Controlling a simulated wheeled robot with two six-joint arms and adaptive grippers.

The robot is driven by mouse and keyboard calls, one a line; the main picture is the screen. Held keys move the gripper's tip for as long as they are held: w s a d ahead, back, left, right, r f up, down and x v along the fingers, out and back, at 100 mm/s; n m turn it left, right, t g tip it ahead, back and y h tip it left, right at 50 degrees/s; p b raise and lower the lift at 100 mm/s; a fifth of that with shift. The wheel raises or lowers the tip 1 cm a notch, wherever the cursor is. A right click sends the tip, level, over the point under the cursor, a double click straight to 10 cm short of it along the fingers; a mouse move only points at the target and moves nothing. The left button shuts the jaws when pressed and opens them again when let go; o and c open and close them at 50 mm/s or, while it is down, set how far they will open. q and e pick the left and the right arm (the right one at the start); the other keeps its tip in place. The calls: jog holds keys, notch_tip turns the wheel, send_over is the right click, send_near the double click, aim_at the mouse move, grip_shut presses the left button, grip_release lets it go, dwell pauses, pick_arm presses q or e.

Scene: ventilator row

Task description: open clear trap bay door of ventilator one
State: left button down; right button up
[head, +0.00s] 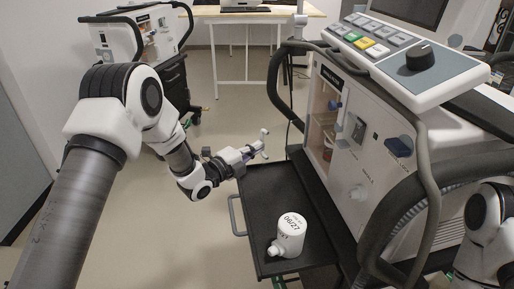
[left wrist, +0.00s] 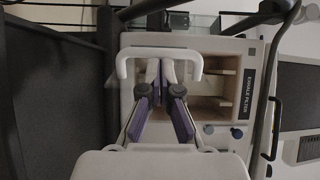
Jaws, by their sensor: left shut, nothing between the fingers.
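The near ventilator (head: 365,165) stands at the right in the head view. Its side bay (head: 322,118) has a tan interior, which shows in the left wrist view (left wrist: 212,85) beside a dark "EXHALE FILTER" label (left wrist: 243,93). A clear door panel is hard to make out. My left gripper (head: 258,150) is over the gap left of the ventilator. Its purple-padded fingers (left wrist: 166,75) are shut and empty. A white U-shaped bar (left wrist: 160,52) crosses just beyond the fingertips; I cannot tell what it belongs to or whether they touch. My right gripper is out of view.
A black tray (head: 262,205) juts out below the bay, with a white bottle (head: 290,235) on it. A grey hose (head: 400,215) loops along the ventilator's front. A second ventilator (head: 135,38) and a table (head: 250,13) stand behind. Open floor lies between the machines.

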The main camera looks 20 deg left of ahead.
pick_arm(q)
jog(key=w+a, duration=0.3)
jog(key=w, duration=0.2)
jog(key=shift+w+a+b, duration=0.25)
jog(key=shift+a+b, duration=0.05)
jog(key=shift+a, duration=0.1)
jog(key=shift+f, duration=0.1)
